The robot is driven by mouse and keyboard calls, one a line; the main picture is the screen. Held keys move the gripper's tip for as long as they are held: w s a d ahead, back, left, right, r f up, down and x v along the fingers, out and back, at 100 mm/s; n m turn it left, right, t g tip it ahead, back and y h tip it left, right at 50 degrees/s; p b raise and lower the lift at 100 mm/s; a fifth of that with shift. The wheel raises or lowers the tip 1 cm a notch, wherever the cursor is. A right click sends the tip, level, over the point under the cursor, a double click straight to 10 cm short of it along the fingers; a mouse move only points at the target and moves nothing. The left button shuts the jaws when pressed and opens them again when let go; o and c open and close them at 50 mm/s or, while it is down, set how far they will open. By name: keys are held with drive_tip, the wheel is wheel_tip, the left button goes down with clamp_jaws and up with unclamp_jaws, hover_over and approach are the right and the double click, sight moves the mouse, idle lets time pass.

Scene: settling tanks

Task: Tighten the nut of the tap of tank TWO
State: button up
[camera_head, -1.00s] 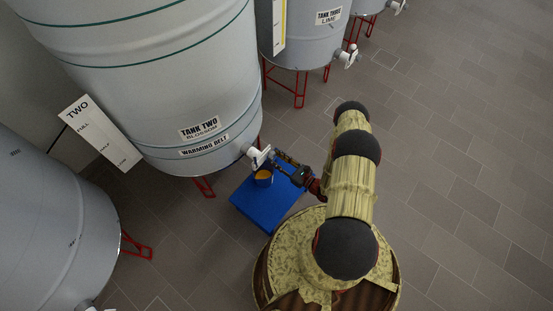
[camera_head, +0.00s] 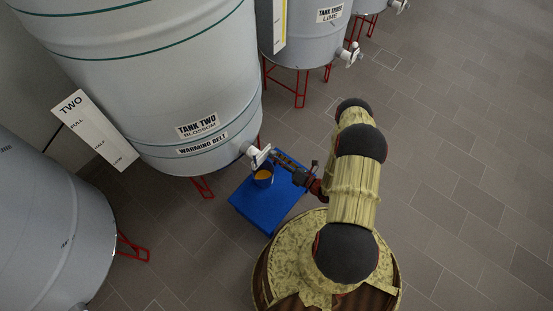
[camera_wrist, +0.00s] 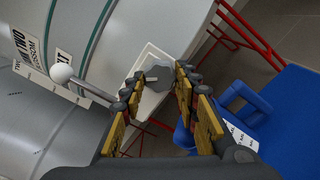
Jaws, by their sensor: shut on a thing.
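Tank TWO (camera_head: 150,85) is a large pale grey tank with its name label low on its front. Its white tap (camera_head: 258,155) sticks out at the lower right; it also shows in the wrist view (camera_wrist: 148,105). A grey nut (camera_wrist: 158,78) sits on the tap's face. My gripper (camera_head: 275,157) reaches the tap from the right. In the wrist view my gripper (camera_wrist: 160,86) has one finger on each side of the nut, and its jaws are shut on it. The exact finger contact is hard to see.
A blue mug (camera_head: 263,180) with orange contents stands on a blue box (camera_head: 245,207) under the tap. A rod with a white ball (camera_wrist: 62,73) lies left of my fingers. Red tank legs (camera_head: 203,188) stand behind. The floor at right is clear.

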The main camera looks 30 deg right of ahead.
drive_tip(key=shift+m, duration=3.6)
drive_tip(key=o, duration=1.2)
drive_tip(key=shift+c, duration=0.2)
drive_tip(key=v, duration=1.2)
